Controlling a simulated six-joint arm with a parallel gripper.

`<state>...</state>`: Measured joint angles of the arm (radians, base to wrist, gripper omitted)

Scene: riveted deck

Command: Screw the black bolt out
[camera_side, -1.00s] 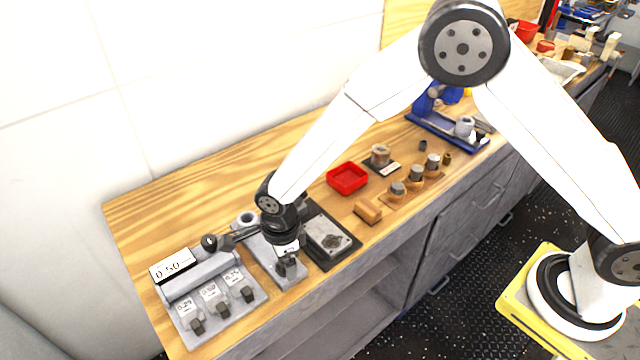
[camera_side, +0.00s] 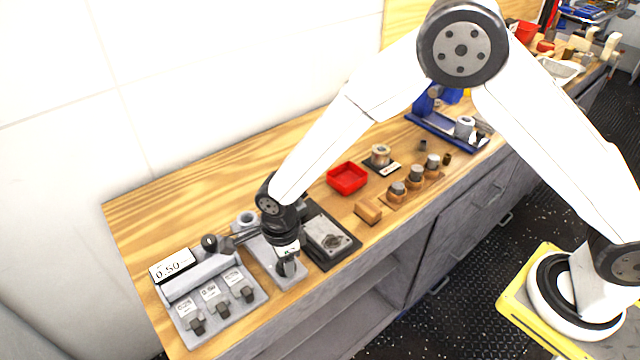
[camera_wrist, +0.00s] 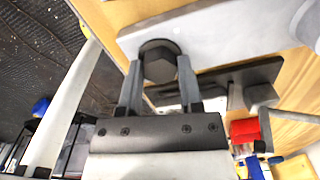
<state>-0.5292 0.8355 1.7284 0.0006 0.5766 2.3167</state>
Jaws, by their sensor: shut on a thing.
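The black bolt (camera_wrist: 158,62) shows in the wrist view as a dark hex head set against a light grey plate (camera_wrist: 215,32). My gripper (camera_wrist: 159,75) is shut on the bolt head, one finger on each side. In the side view my gripper (camera_side: 287,262) points down at the front part of the grey plate (camera_side: 262,257); the bolt is mostly hidden there by the fingers. How far the bolt sits in the plate cannot be told.
To the left stands a grey rack (camera_side: 213,300) with several labelled sockets and a display reading 0.50. A dark tray with a metal block (camera_side: 327,238) lies close on the right. A red tray (camera_side: 347,178), a wooden block (camera_side: 368,211) and several capped cylinders stand farther right.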

